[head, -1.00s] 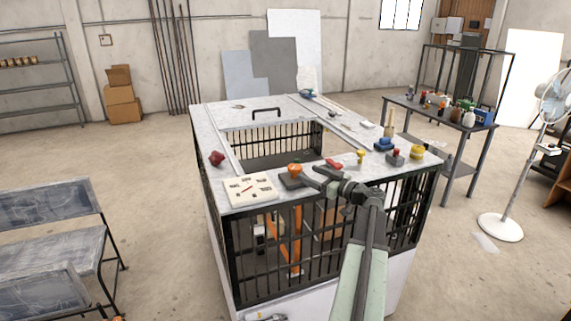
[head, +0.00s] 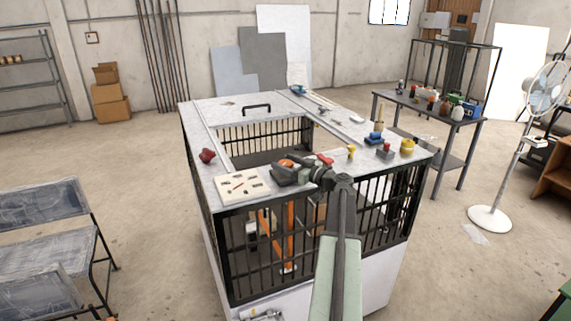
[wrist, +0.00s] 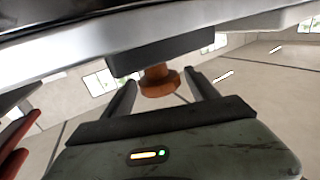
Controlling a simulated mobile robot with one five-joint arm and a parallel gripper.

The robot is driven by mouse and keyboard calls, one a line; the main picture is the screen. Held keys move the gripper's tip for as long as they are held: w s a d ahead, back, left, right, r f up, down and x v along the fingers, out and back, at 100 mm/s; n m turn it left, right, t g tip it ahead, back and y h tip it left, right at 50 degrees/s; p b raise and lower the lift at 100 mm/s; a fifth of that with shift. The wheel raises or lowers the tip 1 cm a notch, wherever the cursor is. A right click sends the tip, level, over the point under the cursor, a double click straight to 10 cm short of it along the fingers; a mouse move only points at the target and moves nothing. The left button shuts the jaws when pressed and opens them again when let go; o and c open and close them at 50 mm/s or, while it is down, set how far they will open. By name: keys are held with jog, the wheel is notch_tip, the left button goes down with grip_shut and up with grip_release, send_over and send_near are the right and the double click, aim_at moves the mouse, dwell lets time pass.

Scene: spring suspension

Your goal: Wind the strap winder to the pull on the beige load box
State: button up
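An orange knob (head: 286,163) on a dark base sits on the front part of the cage's pale top and looks like the strap winder. My gripper (head: 300,174) reaches it from the right. In the wrist view the knob (wrist: 158,82) hangs under a dark block, between my gripper's two dark fingers (wrist: 162,92). The fingers are apart, with a gap on each side of the knob. An orange upright (head: 288,240) shows behind the cage's front bars. I cannot make out a beige load box or its pull clearly; bars and my arm hide part of the inside.
A cream slotted board (head: 240,187) and a dark red knob (head: 207,155) lie left of the orange knob. A red piece (head: 325,159), a yellow peg (head: 351,151) and a blue block (head: 375,138) stand to the right. The cage top has an open middle.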

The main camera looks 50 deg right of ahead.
jog(key=c, duration=1.2)
jog(key=shift+a+h, duration=0.1)
jog(key=shift+h, duration=0.2)
jog(key=shift+m+h, duration=0.7)
jog(key=shift+h, duration=0.1)
jog(key=m+h, duration=0.2)
jog(key=h, duration=0.1)
jog(key=shift+a+g, duration=0.15)
jog(key=shift+g, duration=0.15)
jog(key=m+g+h, duration=0.1)
jog(key=m+h, duration=0.1)
jog(key=m+g+h, duration=0.1)
jog(key=m+h, duration=0.1)
jog(key=h, duration=0.1)
jog(key=m+g+h, duration=0.1)
jog(key=g+h, duration=0.1)
jog(key=h, duration=0.1)
jog(key=shift+d+m, duration=0.25)
jog(key=shift+m, duration=0.15)
jog(key=shift+h, duration=0.3)
jog(key=o, duration=1.4)
